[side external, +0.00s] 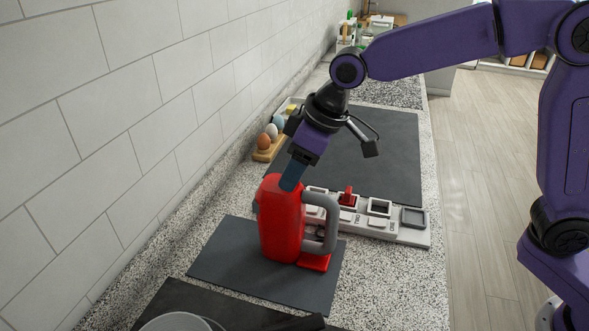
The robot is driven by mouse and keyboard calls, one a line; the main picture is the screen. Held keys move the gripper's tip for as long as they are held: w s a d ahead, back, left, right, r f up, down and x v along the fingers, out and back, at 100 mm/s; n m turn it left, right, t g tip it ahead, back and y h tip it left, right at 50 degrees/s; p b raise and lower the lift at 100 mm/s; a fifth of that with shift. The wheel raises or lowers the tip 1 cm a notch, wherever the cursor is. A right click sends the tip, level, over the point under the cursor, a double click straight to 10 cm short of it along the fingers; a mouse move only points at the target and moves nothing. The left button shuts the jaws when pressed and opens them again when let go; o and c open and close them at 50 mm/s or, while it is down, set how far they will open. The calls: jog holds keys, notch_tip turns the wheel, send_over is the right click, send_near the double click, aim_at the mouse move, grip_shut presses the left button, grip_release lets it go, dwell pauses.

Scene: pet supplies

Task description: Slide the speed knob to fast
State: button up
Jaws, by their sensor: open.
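A red jug-shaped appliance (281,226) with a grey handle (329,222) stands upright on a dark mat. A small red foot (314,262) shows at its lower right. No part is clearly recognisable as the speed knob or a fast mark. A light grey panel strip (412,238) lies behind the appliance, with a small red lever (347,194) standing up from it and labels too small to read. My gripper (291,178) points down at the appliance's top. Its blue fingertips overlap the top edge; I cannot tell whether they touch. The gap between the fingers is not visible.
A wooden holder with eggs (264,148) stands by the wall, left of my gripper. A dark mat (390,150) lies behind the panel. The mat under the appliance (225,262) has bare room at left. A pan (177,322) shows at the front edge.

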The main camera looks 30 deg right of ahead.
jog(key=shift+w+a+f, duration=0.1)
jog(key=shift+f, duration=0.25)
grip_shut()
jog(key=shift+s+d, duration=0.55)
jog(key=shift+s, duration=0.05)
grip_release()
jog(key=shift+r, duration=0.1)
